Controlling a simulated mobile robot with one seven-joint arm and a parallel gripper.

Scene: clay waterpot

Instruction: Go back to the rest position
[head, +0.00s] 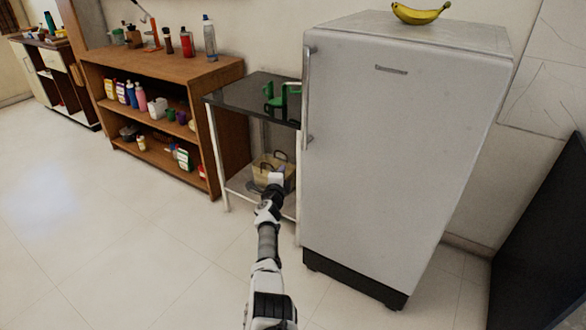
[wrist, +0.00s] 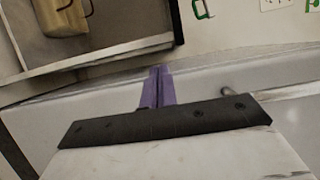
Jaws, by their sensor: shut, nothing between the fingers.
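My gripper (head: 276,179) is at the end of my outstretched arm, in front of the lower shelf of the black-topped side table (head: 240,92). In the wrist view its two purple fingers (wrist: 157,88) are together, with nothing between them. A tan, pot-like container (head: 268,167) with dark handles stands on that lower shelf, just behind the gripper in the head view and partly covered by it. It also shows at the top left of the wrist view (wrist: 62,20), apart from the fingers and cut by the frame edge.
A tall grey fridge (head: 385,150) with a banana (head: 420,14) on top stands close on the right of my arm. A wooden shelf (head: 160,72) with bottles stands left. Green items (head: 280,92) sit on the side table's top. The floor (head: 110,230) at front left is clear.

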